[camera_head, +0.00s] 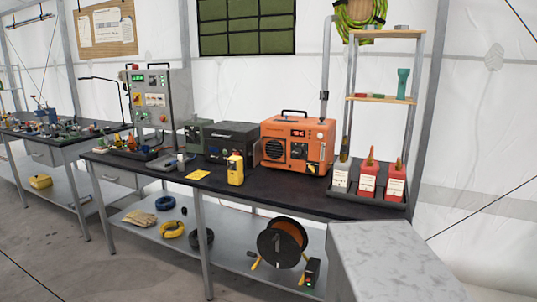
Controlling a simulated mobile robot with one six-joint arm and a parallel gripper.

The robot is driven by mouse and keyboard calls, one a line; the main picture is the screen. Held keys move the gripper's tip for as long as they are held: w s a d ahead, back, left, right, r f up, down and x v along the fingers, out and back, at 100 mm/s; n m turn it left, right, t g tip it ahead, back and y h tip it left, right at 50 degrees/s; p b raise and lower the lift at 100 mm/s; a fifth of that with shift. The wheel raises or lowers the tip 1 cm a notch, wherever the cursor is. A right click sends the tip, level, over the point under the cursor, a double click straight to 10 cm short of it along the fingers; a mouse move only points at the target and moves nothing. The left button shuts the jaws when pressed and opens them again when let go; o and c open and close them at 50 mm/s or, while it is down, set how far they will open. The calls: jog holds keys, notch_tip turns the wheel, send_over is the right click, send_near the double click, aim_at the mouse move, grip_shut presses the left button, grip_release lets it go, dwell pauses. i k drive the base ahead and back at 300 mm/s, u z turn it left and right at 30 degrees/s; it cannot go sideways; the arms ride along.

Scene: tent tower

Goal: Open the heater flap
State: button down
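An orange box-shaped unit with a black top handle, round grille and dark front panel (312,131), which looks like the heater, stands on the black-topped workbench right of the middle. A grey pipe rises behind its right side. I cannot tell at this size which part of its front is the flap, or whether the flap is open or closed. My gripper is not in view.
The workbench (225,186) also holds a yellow device (235,170), dark cases (231,142), a grey control box (160,103) and red bottles in a tray (352,204). A grey surface (388,260) stands front right. The floor at front left is clear.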

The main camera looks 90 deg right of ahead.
aim_at(257, 154)
jog(key=k, duration=0.85)
jog(key=z, duration=3.8)
jog(key=i, duration=0.1)
jog(key=u, duration=2.5)
jog(key=i, duration=0.95)
jog(key=z, duration=0.1)
jog(key=k, duration=0.3)
jog(key=z, duration=0.1)
